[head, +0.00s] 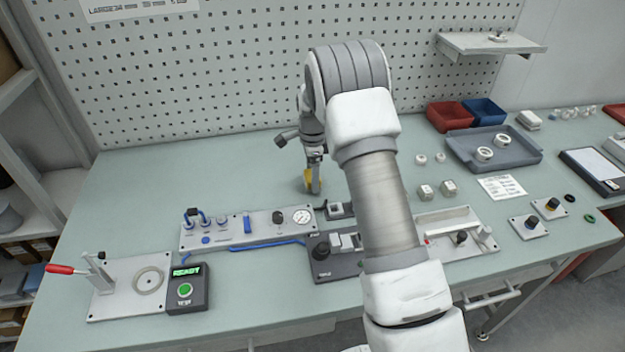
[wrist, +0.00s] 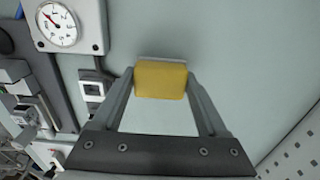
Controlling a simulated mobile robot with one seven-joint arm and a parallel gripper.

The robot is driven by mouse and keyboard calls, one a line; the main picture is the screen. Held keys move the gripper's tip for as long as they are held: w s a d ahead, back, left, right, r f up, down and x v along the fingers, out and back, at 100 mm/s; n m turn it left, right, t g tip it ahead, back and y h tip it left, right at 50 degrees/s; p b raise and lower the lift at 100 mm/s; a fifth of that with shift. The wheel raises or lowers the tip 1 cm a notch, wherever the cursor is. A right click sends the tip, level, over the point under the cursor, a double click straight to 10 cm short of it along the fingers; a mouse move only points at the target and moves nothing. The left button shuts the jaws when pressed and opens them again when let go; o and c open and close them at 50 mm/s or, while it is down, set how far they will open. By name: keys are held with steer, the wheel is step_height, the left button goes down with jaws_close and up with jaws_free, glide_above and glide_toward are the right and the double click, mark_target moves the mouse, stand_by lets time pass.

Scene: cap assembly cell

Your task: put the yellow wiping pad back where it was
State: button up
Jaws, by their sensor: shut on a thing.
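The yellow wiping pad (wrist: 160,80) is a small block with a pale grey layer along its far side. It sits between the fingertips of my gripper (wrist: 160,84), which is shut on it. In the head view the pad (head: 309,182) shows as a small yellow patch at my gripper (head: 313,187), over the bare bench top behind the gauge panel. I cannot tell whether the pad touches the bench. Part of it is hidden by a finger in the head view.
The panel with blue hoses and a gauge (head: 240,229) stands in front of my gripper, with a small dark-framed block (head: 340,210) beside it. A grey tray (head: 515,160) and red bin (head: 450,115) stand at right. The bench's back left (head: 170,175) is clear.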

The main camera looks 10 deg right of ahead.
steer(key=shift+f, duration=0.9)
steer(key=shift+f, duration=0.1)
steer(key=o, duration=1.3)
steer(key=shift+o, duration=0.2)
